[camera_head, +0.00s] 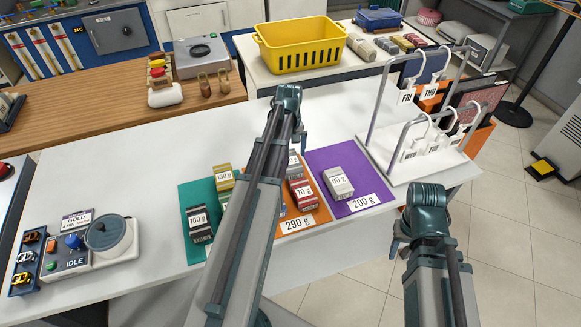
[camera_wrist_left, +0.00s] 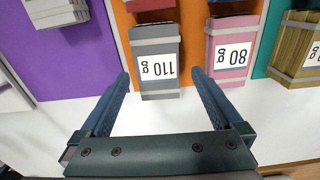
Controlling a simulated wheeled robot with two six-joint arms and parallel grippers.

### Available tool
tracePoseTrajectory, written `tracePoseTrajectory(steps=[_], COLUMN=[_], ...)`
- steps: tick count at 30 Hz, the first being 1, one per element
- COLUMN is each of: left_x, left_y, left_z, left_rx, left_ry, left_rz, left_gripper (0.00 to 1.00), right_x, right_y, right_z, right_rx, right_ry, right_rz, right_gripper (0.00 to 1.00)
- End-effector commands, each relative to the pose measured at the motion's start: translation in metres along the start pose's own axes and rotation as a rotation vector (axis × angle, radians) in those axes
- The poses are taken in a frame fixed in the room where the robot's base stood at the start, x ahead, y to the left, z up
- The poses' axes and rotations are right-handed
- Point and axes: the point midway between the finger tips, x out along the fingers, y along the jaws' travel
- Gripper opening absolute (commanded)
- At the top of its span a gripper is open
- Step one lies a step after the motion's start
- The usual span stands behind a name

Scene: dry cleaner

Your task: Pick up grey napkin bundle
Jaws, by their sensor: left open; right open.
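A grey napkin bundle (camera_wrist_left: 157,50) with a 110 g label lies on the orange mat (camera_wrist_left: 190,22), upside down in the left wrist view. My left gripper (camera_wrist_left: 160,75) is open and empty, its fingers on either side of the bundle's near end.
A pink 80 g bundle (camera_wrist_left: 231,50) lies close beside the grey one. A red 70 g bundle (camera_head: 303,194) is on the orange mat, a pale 90 g bundle (camera_head: 338,184) on the purple mat (camera_head: 365,185). A white rack (camera_head: 415,165) stands right. The white counter (camera_head: 350,115) is clear behind.

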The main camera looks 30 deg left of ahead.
Motion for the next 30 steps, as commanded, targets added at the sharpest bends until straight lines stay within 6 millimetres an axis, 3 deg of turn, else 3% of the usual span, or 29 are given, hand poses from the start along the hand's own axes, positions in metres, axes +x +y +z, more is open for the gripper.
tracePoseTrajectory(steps=[12,22,30], left_x=[0.048,0.05,0.05], left_y=[0.003,0.002,0.002], left_z=[0.003,0.003,0.003], left_rx=[0.0,0.0,0.0], left_ry=[0.0,0.0,0.0], left_rz=[0.0,0.0,0.0], left_gripper=[1.0,1.0,0.51], right_x=[0.048,0.05,0.05], right_y=[-0.005,-0.005,-0.005], right_z=[-0.003,-0.003,-0.003], right_rx=[0.0,0.0,0.0], right_ry=[0.0,0.0,0.0], right_rz=[0.0,0.0,0.0], right_gripper=[0.5,0.5,0.5])
